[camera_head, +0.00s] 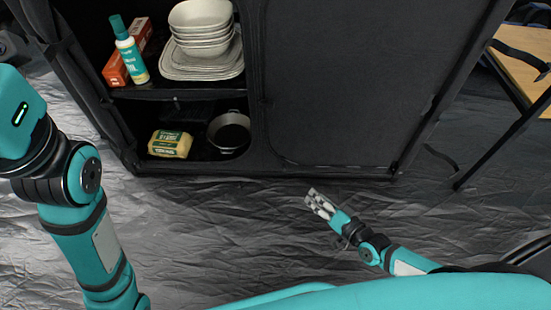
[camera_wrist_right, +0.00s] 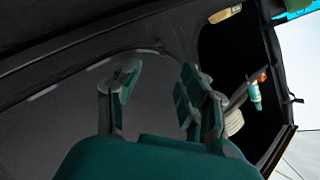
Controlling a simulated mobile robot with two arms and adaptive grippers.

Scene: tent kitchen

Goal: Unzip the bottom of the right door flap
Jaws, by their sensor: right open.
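The right door flap (camera_head: 352,75) is a dark panel closed over the right half of the black fabric cupboard. Its bottom seam (camera_head: 330,167) runs along the cupboard's lower edge; I cannot make out a zipper pull. My right gripper (camera_head: 318,202) is open and empty, low in front of the flap's bottom edge and apart from it in the head view. In the right wrist view, the open fingers (camera_wrist_right: 160,78) stand before the dark flap (camera_wrist_right: 70,120), with its curved seam (camera_wrist_right: 100,63) beyond them. My left arm shows at the left, without its gripper.
The cupboard's left half is open. It holds stacked bowls (camera_head: 203,29), plates (camera_head: 203,66), a teal-capped bottle (camera_head: 130,55), a red box (camera_head: 116,70), a yellow pack (camera_head: 169,144) and a pot (camera_head: 229,132). A wooden table (camera_head: 525,65) stands right. The crumpled grey floor in front is clear.

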